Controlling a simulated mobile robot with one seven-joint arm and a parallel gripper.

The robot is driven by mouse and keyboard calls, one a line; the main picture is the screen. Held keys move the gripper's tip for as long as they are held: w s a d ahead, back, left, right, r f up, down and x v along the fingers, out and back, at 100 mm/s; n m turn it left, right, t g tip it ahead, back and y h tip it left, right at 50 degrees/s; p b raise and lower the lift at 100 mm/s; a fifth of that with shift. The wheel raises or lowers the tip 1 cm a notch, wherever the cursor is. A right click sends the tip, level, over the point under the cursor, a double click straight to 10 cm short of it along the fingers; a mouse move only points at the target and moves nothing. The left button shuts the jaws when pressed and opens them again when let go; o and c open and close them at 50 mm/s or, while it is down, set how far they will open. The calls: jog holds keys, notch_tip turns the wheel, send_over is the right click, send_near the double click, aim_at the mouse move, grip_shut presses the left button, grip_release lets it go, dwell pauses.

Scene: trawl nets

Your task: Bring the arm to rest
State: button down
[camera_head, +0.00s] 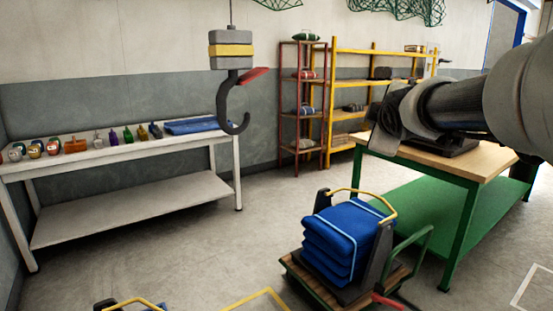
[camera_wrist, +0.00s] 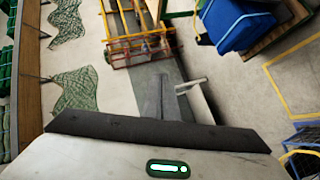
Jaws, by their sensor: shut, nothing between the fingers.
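My arm reaches in from the right edge in the head view, held above the wooden-topped green workbench (camera_head: 487,160). My gripper (camera_head: 388,112) is dark and at the arm's left end, over the bench's left part. It is shut and holds nothing. In the wrist view the pale gripper body, with a lit green strip, fills the bottom. The exact gap between gripper and bench top is hard to tell.
A hook (camera_head: 233,105) hangs left of my gripper. A trolley (camera_head: 295,262) carries a blue stack (camera_head: 340,240) in front of the bench. A white bench (camera_head: 130,205) with bottles stands left. Yellow shelves (camera_head: 335,95) and a red rack (camera_head: 281,105) stand behind. Nets (camera_wrist: 75,95) hang above.

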jog(key=s+a+f+m+g+y, duration=0.1)
jog(key=s+a+f+m+g, duration=0.25)
jog(key=s+f, duration=0.55)
jog(key=s+a+f+m+g, duration=0.2)
jog(key=s+f+m, duration=0.3)
jog(key=s, duration=0.8)
jog(key=s+a+f+m+g+y, duration=0.1)
jog(key=s+a+f+m+g, duration=0.25)
jog(key=s+f, duration=0.45)
notch_tip(320, 180, up, 29)
jog(key=s+p, duration=0.2)
jog(key=p, duration=2.5)
jog(key=shift+s+r+m+p, duration=0.15)
jog(key=shift+s+m+p, duration=0.1)
jog(key=shift+m+p, duration=0.15)
